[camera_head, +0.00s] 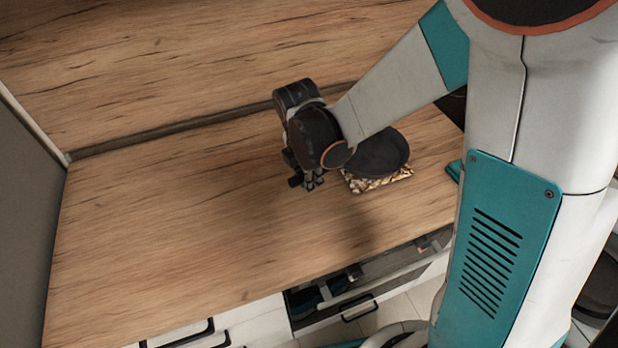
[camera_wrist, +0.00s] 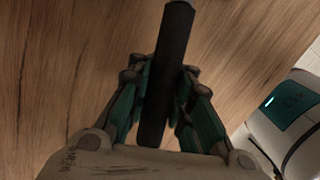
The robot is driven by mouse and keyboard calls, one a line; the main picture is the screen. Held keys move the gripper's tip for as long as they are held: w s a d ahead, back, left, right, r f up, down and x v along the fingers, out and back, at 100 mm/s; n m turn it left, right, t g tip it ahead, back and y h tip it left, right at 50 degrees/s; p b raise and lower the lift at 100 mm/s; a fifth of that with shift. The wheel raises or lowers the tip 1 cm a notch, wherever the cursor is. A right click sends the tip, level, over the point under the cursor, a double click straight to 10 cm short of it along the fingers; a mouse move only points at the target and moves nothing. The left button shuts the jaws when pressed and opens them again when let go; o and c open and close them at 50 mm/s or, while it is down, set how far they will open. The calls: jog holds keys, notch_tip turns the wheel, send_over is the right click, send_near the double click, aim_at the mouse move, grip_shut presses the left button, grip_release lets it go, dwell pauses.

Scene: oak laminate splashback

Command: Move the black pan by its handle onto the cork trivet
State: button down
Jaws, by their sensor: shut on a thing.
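The black pan (camera_head: 380,152) is over the cork trivet (camera_head: 378,184) in the head view, level or nearly so. I cannot tell whether its base touches the trivet. The trivet's mottled brown front edge shows below the pan; the rest is hidden. My gripper (camera_head: 310,182) is just left of the pan, low over the counter. In the wrist view my gripper (camera_wrist: 163,85) is shut on the pan's dark straight handle (camera_wrist: 172,45), with a finger on each side. My wrist hides the handle in the head view.
The wooden counter (camera_head: 170,220) is clear to the left, with the splashback (camera_head: 180,60) behind it. A teal item (camera_head: 454,170) lies at the right, partly hidden by my body. An open drawer (camera_head: 345,290) is below the front edge.

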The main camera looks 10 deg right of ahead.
jog(key=shift+f+b, duration=0.35)
jog(key=shift+f, duration=0.1)
dwell(0.3)
jog(key=c, duration=1.4)
grip_release()
jog(key=shift+o, duration=0.2)
jog(key=shift+s+a+r+p, duration=0.15)
jog(key=shift+s+a+r, duration=0.35)
jog(key=shift+a, duration=0.85)
jog(key=shift+s+a+r+p, duration=0.15)
jog(key=shift+s+a, duration=0.65)
jog(key=shift+a, duration=0.55)
jog(key=shift+s+a+r+p, duration=0.1)
jog(key=shift+s+a+r, duration=0.4)
jog(key=shift+a, duration=0.85)
jog(key=shift+s+f, duration=0.15)
